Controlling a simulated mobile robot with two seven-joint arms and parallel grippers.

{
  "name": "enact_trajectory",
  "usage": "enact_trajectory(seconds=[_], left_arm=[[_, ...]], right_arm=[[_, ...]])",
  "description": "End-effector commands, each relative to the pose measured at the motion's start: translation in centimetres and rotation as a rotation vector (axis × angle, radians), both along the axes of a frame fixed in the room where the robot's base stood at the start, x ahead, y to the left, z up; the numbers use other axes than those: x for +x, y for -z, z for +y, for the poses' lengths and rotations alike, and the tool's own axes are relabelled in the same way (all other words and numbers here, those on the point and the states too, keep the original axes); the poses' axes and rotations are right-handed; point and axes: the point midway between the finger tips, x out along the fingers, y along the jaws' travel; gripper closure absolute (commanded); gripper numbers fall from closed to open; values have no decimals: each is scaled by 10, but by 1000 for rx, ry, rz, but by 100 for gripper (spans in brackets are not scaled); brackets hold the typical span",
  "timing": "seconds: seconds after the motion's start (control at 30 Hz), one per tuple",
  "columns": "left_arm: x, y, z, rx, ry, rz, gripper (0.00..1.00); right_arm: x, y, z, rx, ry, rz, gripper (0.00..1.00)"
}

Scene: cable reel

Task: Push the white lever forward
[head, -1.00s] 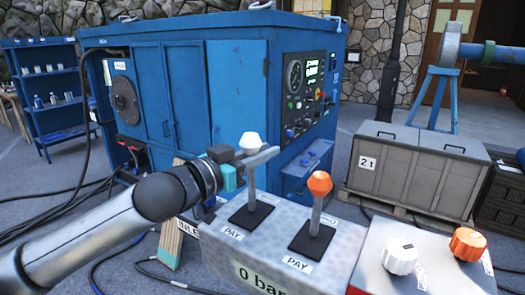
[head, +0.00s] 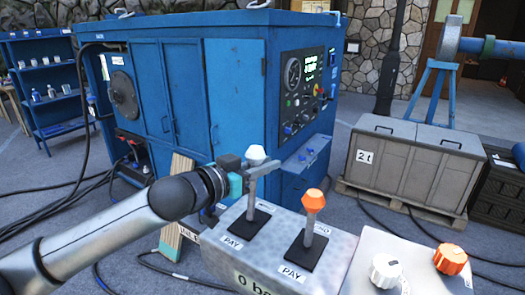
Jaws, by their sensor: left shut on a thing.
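The white lever (head: 256,153) has a pale knob on a grey shaft. It rises from a black square base on the left of the grey control box (head: 331,262). Its shaft leans slightly to the right in the picture. My left gripper (head: 262,168) reaches in from the left and is shut on the lever just below the knob. The fingers hide part of the upper shaft. An orange-knobbed lever (head: 313,201) stands apart to the right on the same box. Labels reading PAY sit at the near side of both levers. My right gripper is not in view.
A panel with a white dial (head: 385,270) and an orange dial (head: 450,259) is at the lower right. A large blue machine cabinet (head: 190,95) stands behind the box. A grey crate (head: 415,165) sits on a pallet to the right. Black cables lie on the ground at left.

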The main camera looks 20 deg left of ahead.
Motion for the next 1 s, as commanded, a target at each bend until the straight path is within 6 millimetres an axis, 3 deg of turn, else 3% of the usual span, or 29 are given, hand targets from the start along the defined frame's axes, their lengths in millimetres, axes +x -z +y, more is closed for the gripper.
enact_trajectory(seconds=[0.03, 0.2, 0.63, 0.67, 0.9, 1.0], left_arm=[[8, -10, 1, -1, -4, -17, 100], [22, 3, -1, 3, -4, -18, 100], [25, 15, -2, 8, -4, -3, 100], [25, 16, -2, 8, -3, -2, 76], [25, 15, -3, 5, -1, -2, 49], [25, 14, -3, 5, -1, -3, 49]], right_arm=[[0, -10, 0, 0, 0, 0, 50], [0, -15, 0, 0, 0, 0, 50], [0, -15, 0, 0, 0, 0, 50], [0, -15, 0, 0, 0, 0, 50], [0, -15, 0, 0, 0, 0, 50], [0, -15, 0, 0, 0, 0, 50]])
